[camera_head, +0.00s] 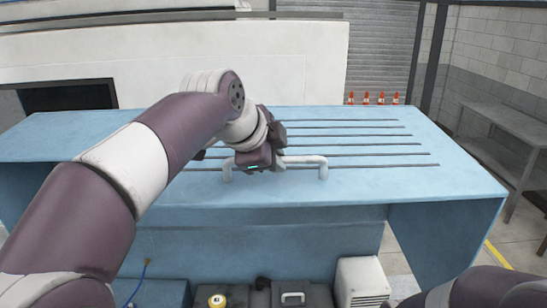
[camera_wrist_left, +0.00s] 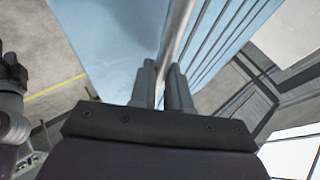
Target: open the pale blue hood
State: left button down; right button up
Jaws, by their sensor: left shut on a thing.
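The pale blue hood (camera_head: 400,185) is a wide, flat panel with several dark slots along its top. A white bar handle (camera_head: 305,160) stands on its front part on two short posts. My left gripper (camera_head: 262,165) is at the left half of this handle. In the left wrist view its two grey fingers (camera_wrist_left: 163,85) are shut on the handle bar (camera_wrist_left: 177,40), which runs up between them. The hood's blue surface (camera_wrist_left: 110,40) fills the upper left there.
A grey bench (camera_head: 508,125) is at the right. Small orange cones (camera_head: 381,98) stand behind the hood. A white wall panel rises behind at the left.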

pick_arm(q)
jog(key=shift+w+f, duration=0.1)
jog(key=shift+f, duration=0.2)
jog(key=c, duration=1.1)
grip_release()
jog(key=shift+w, duration=0.35)
jog(key=shift+s+r, duration=0.1)
